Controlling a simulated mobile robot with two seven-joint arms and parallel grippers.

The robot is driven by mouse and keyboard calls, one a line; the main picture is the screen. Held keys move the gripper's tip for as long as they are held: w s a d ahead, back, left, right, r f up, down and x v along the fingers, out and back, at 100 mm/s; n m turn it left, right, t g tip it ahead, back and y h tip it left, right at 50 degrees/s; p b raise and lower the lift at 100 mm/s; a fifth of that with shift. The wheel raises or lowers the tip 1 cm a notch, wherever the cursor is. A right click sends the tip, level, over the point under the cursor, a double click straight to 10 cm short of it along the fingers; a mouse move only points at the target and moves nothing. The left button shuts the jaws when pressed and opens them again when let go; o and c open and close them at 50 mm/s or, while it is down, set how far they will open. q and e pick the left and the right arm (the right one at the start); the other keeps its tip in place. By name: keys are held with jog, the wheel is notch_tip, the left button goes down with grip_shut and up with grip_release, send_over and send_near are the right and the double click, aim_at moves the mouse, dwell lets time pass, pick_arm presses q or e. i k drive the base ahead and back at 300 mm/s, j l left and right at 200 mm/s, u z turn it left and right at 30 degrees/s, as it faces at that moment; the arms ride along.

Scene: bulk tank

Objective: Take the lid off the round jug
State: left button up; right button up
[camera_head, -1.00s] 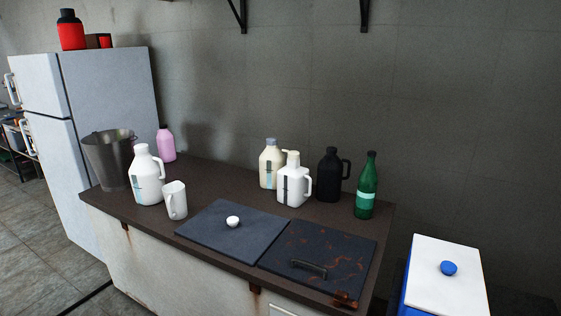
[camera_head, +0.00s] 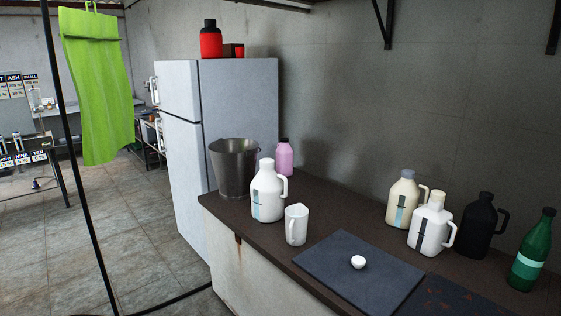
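A white jug (camera_head: 267,192) with a rounded body, a side handle and a white lid (camera_head: 266,165) stands upright at the left of the dark counter. A second white jug (camera_head: 427,231), squarer, with a cream lid, stands at the right. A cream jug (camera_head: 399,205) with a grey lid stands behind it, partly covered. A black jug (camera_head: 479,229) with a handle stands to their right. The rounded white jug best fits the round jug, though I cannot be sure. All the lids appear to be on. Neither of my grippers is in view.
A white cup (camera_head: 296,225) stands beside the rounded jug, and a metal bucket (camera_head: 234,170) and pink bottle (camera_head: 284,157) behind it. A green bottle (camera_head: 531,252) stands far right. A fridge (camera_head: 240,100) stands behind the counter.

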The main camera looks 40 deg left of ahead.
aim_at(268, 192)
jog(key=i+j+z, duration=0.2)
jog(key=j+z, duration=0.15)
jog(key=j, duration=0.85)
jog(key=j+z, duration=0.35)
jog(key=j, duration=0.85)
jog(key=j+z, duration=0.35)
jog(key=j, duration=0.85)
